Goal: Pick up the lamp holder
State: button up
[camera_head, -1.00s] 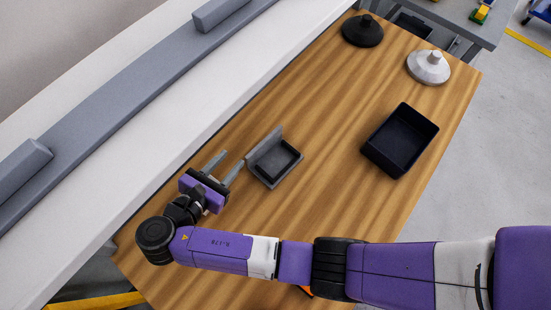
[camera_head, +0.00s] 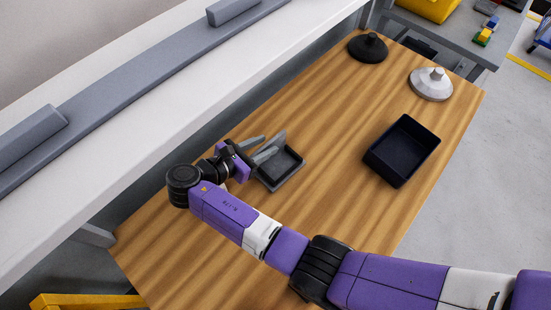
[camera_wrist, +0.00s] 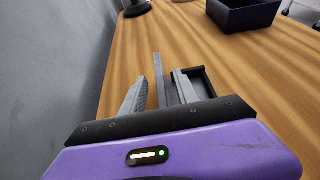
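The lamp holder, seemingly the grey bracket (camera_head: 283,173) with a flat base and an upright plate, stands on the wooden table. Its base has a dark rectangular frame. In the wrist view its upright plate (camera_wrist: 159,78) shows between my two fingers, and its base lies beyond the right finger. My gripper (camera_head: 262,147) is open, its fingers pointing at the holder from the left. It also shows in the wrist view (camera_wrist: 160,95), one finger on each side of the plate. Whether either finger touches the plate cannot be told.
A black open bin (camera_head: 402,150) stands to the right on the table (camera_head: 335,130). A black round base (camera_head: 368,48) and a white round base (camera_head: 431,84) stand at the far end. A long white shelf (camera_head: 150,100) runs along the left. The table between holder and bin is clear.

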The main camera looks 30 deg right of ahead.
jog(key=shift+w+d+f, duration=0.1)
jog(key=shift+d+f, duration=0.25)
jog(key=shift+d, duration=0.3)
jog(key=shift+c, duration=0.5)
grip_shut()
jog(key=shift+r, duration=0.1)
dwell(0.4)
